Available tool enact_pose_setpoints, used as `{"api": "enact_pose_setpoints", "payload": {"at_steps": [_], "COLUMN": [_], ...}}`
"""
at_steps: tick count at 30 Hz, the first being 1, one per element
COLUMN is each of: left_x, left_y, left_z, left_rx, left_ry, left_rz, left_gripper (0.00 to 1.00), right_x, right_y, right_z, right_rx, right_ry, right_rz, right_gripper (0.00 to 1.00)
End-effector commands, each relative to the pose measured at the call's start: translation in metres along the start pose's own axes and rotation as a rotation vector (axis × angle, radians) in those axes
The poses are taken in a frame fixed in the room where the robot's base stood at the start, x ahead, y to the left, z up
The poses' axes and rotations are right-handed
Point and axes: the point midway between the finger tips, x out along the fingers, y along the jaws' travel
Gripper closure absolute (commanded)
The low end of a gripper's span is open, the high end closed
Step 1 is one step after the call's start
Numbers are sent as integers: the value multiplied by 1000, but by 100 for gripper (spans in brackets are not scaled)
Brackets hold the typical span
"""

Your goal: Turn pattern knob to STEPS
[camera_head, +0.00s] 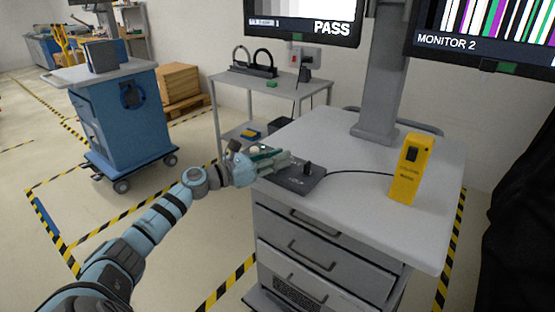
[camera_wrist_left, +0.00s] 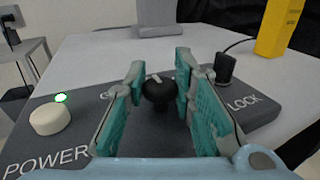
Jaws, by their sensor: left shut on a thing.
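The dark control box (camera_head: 290,180) lies on the cart top; it also shows in the left wrist view (camera_wrist_left: 262,112). The black round pattern knob (camera_wrist_left: 158,90) sits on it, with a pale pointer mark facing away from the wrist camera. My left gripper (camera_wrist_left: 160,66) has its teal-padded fingers on both sides of the knob and is shut on it. In the head view my left gripper (camera_head: 282,158) reaches over the box from the left and hides the knob. The knob's position labels are not legible. My right gripper is not in view.
On the box are a cream POWER button (camera_wrist_left: 50,118) with a lit green lamp and a black LOCK switch (camera_wrist_left: 225,68). A cable runs to an upright yellow device (camera_head: 411,168). One monitor (camera_head: 302,18) reads PASS; MONITOR 2 (camera_head: 485,35) shows vertical colour stripes.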

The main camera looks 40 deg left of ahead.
Motion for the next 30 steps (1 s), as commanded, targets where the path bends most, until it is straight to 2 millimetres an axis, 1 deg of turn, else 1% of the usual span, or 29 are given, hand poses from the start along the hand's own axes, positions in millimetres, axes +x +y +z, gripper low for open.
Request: {"api": "enact_pose_setpoints", "payload": {"at_steps": [2,3,5,6,14,17,20,24,27,30], "left_x": [0,0,0,0,0,0,0,0,0,0], "left_y": [0,0,0,0,0,0,0,0,0,0], "left_z": [-2,-2,-2,-2,-1,5,22,59,81,95], "left_rx": [-1,-1,-1,-1,0,3,5,6,3,3], "left_ry": [3,3,3,3,2,1,1,0,-1,1], "left_rz": [-1,-1,-1,-1,0,0,-1,-1,0,-1], "left_gripper": [100,75,66,59,58,58,58,58,58,58], "right_x": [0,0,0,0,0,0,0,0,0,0], "right_y": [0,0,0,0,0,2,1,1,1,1], "right_z": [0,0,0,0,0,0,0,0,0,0], "right_rx": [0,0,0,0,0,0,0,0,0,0], "right_ry": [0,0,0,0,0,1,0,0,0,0], "right_rz": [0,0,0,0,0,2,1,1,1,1], "right_gripper": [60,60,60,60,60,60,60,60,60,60]}}
